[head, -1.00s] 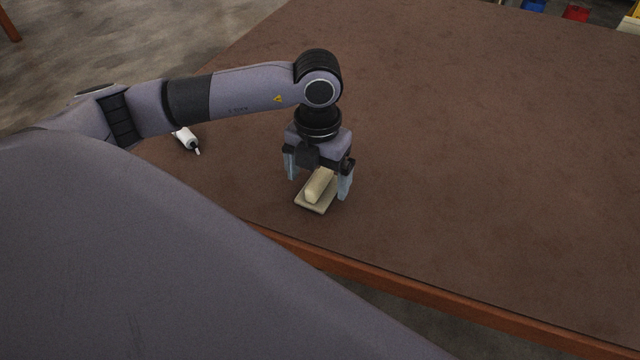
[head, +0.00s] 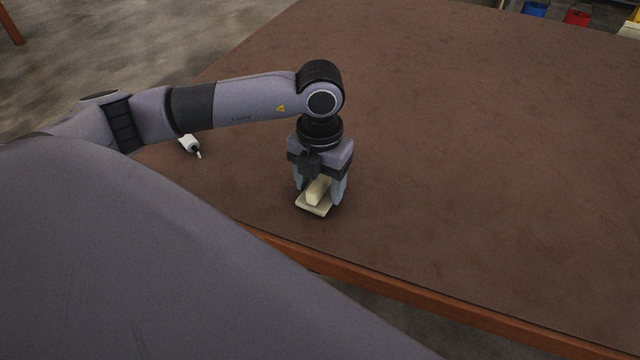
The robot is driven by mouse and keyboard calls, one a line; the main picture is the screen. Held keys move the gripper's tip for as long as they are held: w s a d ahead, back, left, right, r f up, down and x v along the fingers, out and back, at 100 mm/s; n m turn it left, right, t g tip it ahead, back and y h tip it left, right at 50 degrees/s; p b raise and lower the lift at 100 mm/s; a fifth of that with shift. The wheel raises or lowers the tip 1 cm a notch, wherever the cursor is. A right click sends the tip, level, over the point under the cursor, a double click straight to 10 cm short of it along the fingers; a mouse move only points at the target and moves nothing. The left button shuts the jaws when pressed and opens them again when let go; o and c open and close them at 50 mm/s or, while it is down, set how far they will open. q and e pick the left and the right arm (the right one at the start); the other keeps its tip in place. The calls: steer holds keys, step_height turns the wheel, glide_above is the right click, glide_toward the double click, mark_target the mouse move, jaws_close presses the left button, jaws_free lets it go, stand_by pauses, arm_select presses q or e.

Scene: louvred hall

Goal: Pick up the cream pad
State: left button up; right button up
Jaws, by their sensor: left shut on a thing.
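The cream pad (head: 315,208) is a flat plate with a raised, blocky grip on top. It lies near the front edge of the brown table (head: 470,190). My left gripper (head: 320,193) points down over it, its two pale fingers shut on the raised grip, one on each side. The gripper hides the far part of the pad. I cannot tell whether the pad is resting on the table or slightly off it. My right gripper is not in view.
A small white bottle-like thing with a thin tip (head: 190,145) lies on the table at the left, below my left arm. A blue container (head: 534,9) and a red one (head: 576,18) stand beyond the far edge. The table's right side is clear.

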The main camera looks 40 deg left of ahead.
mark_target(320, 179)
arm_select(q)
step_height(320, 179, up, 20)
steer(key=p, duration=0.2)
steer(key=shift+f, duration=0.25)
steer(key=o, duration=0.5)
steer(key=c, duration=0.4)
